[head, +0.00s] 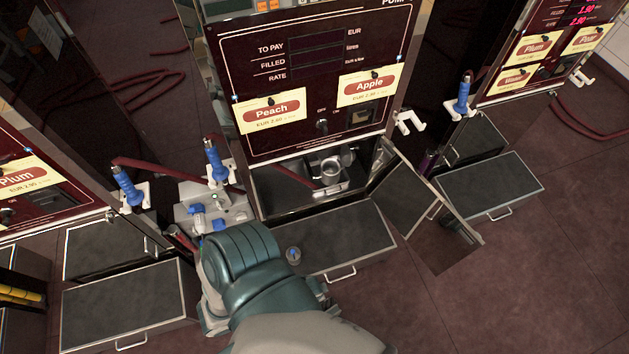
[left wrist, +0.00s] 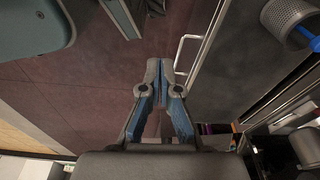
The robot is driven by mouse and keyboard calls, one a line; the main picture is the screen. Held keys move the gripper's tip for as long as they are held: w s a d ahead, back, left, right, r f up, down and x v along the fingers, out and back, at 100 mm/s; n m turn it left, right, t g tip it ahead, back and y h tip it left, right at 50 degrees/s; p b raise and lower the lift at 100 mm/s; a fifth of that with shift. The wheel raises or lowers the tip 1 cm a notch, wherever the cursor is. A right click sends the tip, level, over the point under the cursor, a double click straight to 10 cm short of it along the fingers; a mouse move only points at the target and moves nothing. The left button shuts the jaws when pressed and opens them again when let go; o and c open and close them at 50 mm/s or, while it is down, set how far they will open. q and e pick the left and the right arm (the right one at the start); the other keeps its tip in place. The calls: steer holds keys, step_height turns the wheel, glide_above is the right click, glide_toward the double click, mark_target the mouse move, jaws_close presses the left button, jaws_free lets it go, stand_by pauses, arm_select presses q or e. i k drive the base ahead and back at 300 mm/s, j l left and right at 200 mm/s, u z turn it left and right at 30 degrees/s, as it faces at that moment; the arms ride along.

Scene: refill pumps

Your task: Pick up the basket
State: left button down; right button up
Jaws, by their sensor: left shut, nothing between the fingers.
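My left gripper (left wrist: 158,68) is shut and empty, apart from the basket and close to the platform's pale handle (left wrist: 186,52). My right gripper is not in view.
The middle pump's compartment (head: 270,190) is open and holds a metal pot (head: 331,166). Its open door (head: 430,215) swings out to the right. Blue-handled nozzles (head: 462,97) hang beside the pumps. A grey unit (head: 212,212) stands left of the compartment. Floor at the right (head: 560,240) is clear.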

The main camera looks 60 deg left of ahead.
mark_target(293, 253)
steer(key=k+l, duration=0.15)
steer(key=k, duration=0.25)
steer(key=k+l+u, duration=0.15)
steer(key=k, duration=0.3)
steer(key=k+l, duration=0.15)
steer(key=k, duration=0.25)
steer(key=u, duration=1.3)
